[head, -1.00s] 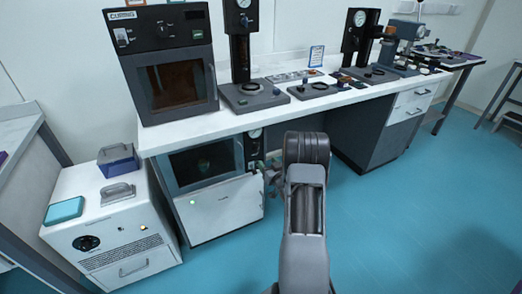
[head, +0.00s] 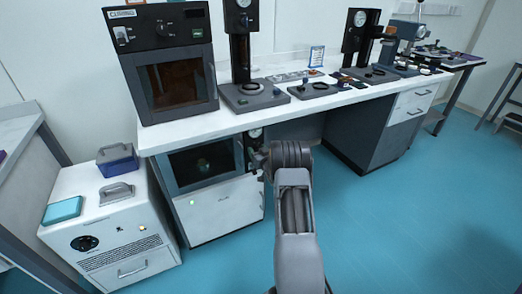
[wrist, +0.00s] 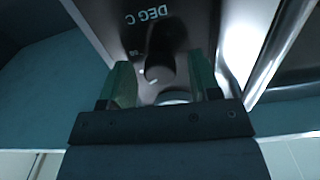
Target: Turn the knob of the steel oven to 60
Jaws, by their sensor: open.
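The steel oven (head: 225,212) stands under the bench, with a dark window and a pale lower front. In the wrist view, its control panel (wrist: 112,22) shows the upside-down letters "DEG C" and a dark round knob (wrist: 158,66). My gripper (wrist: 162,82) is open, with a green finger to each side of the knob. Gaps show beside the knob; I cannot tell how deep it sits between the fingers. The knob's setting is not readable.
A dark oven (head: 165,60) and stands with round gauges are on the white bench top (head: 205,118) above. A white cabinet (head: 125,232) with boxes on it stands to the left. The blue floor (head: 400,220) to the right is clear.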

